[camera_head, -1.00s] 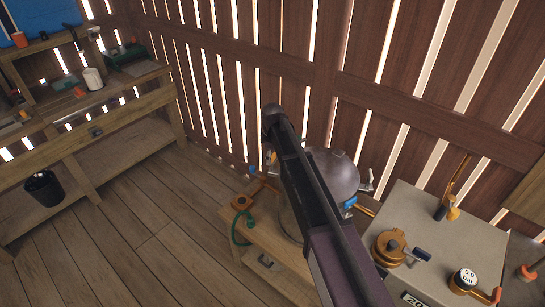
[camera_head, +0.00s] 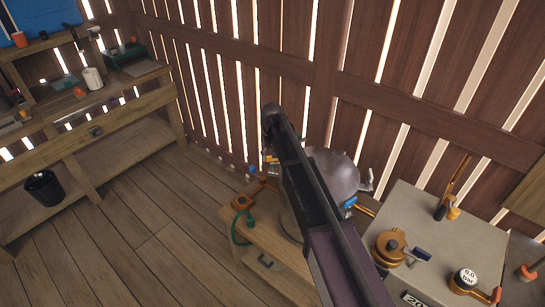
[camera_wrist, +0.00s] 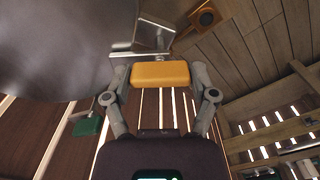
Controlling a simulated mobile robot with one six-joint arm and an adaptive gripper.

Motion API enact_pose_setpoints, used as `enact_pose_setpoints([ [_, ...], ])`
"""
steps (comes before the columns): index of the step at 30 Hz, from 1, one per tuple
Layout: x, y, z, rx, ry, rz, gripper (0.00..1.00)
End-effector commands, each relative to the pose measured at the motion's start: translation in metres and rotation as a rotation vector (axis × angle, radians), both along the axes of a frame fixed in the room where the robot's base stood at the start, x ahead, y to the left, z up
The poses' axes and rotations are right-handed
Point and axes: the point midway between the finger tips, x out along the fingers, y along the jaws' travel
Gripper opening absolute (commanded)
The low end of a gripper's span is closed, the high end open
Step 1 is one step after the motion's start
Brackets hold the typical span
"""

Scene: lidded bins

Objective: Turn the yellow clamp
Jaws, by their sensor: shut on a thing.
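The yellow clamp (camera_wrist: 160,74) lies across the wrist view, between the two fingers of my gripper (camera_wrist: 160,79). The fingers are shut on its two ends. A metal bracket and rod join it to the side of the rounded metal vessel (camera_wrist: 50,45). In the head view, a small part of the yellow clamp (camera_head: 270,158) shows left of my arm, at the vessel's far side. My arm hides the fingers there and part of the vessel (camera_head: 336,172).
Blue handles (camera_head: 349,202) sit around the vessel. A wooden stand (camera_head: 272,238) bears it, with a green hose (camera_head: 236,230). A grey cabinet (camera_head: 455,235) stands right; a slatted wall is behind.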

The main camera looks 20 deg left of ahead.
Motion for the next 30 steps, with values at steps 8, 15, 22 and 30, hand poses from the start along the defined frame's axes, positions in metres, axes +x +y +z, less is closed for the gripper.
enact_pose_setpoints([
  [8, -0.0029, -0.0001, -0.0005, -0.002, 0.006, -0.239, 0.27],
  [15, -0.003, 0.0001, -0.0005, -0.001, 0.006, -0.378, 0.27],
  [22, -0.003, 0.0002, -0.0005, -0.001, 0.006, -0.434, 0.27],
  [30, -0.0027, 0.0002, -0.0004, -0.001, 0.005, -0.441, 0.27],
])
